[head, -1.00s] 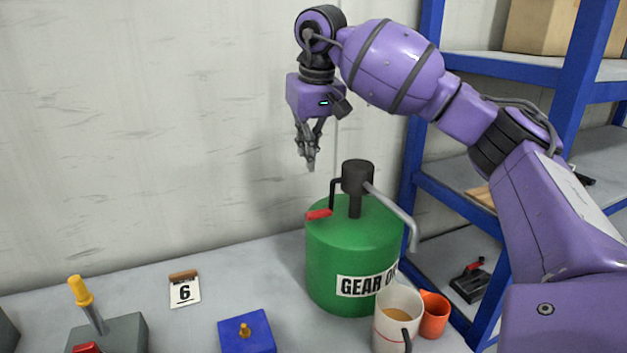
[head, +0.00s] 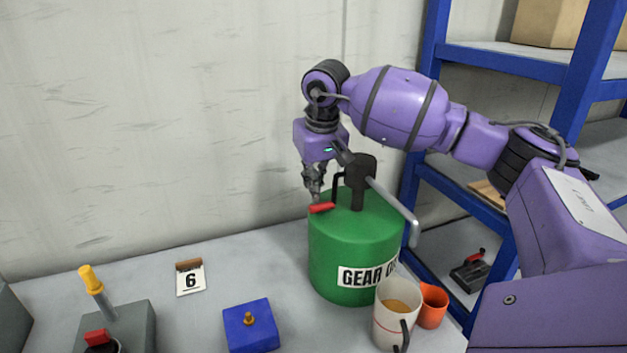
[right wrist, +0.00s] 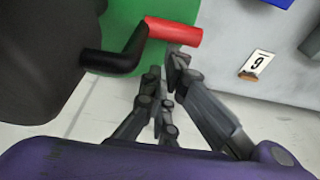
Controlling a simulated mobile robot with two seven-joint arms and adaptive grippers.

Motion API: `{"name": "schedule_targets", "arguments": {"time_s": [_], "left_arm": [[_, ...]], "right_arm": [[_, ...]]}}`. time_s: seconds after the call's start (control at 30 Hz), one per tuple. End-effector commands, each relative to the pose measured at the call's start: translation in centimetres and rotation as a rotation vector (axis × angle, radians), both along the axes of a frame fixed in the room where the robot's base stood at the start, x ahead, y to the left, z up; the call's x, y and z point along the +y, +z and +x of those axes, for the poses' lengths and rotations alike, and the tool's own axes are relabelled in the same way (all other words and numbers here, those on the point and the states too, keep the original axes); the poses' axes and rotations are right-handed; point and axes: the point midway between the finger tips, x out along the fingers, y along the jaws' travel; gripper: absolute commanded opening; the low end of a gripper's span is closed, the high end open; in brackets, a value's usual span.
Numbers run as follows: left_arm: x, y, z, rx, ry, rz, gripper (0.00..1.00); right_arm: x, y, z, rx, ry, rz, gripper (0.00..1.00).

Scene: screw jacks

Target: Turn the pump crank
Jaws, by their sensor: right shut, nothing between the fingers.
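The pump is a green drum (head: 335,245) labelled "GEAR O…" with a black pump head (head: 359,175) and a grey spout (head: 395,208) on top. Its black crank (head: 336,184) ends in a red handle (head: 321,208) on the left side of the drum top. My right gripper (head: 316,198) points down just above the red handle, fingers shut and empty. In the right wrist view the red handle (right wrist: 174,31) lies just beyond the fingertips (right wrist: 165,72), with the black crank arm (right wrist: 118,57) beside it. I cannot tell whether they touch. My left gripper is not in view.
A white cup (head: 398,322) with brown liquid and an orange cup (head: 432,306) stand in front of the drum. A blue box (head: 250,327), a "6" card (head: 190,279) and a grey box with a yellow lever (head: 92,281) sit left. Blue shelving (head: 462,200) stands right.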

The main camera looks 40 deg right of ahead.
Motion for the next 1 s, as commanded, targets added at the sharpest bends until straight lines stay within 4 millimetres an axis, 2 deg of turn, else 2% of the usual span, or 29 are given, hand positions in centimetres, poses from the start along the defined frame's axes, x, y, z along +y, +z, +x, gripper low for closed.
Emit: {"name": "schedule_targets", "arguments": {"time_s": [0.23, 0.4, 0.6, 0.87, 1.0], "left_arm": [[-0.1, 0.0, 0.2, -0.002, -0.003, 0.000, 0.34], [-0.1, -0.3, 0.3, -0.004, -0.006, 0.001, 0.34], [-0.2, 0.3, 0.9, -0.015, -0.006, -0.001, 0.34], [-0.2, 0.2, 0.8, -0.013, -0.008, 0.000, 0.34], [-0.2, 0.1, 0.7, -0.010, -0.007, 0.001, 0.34]], "right_arm": [[0.0, -0.2, -0.1, 0.002, 0.000, 0.000, 0.00], [0.3, -1.7, -1.6, 0.026, -0.002, 0.003, 0.00], [0.5, -1.7, -2.2, 0.135, 0.000, 0.033, 0.00], [0.5, -1.7, -2.2, 0.133, 0.000, 0.031, 0.00], [0.5, -0.9, -2.2, 0.131, 0.000, 0.032, 0.00]]}}
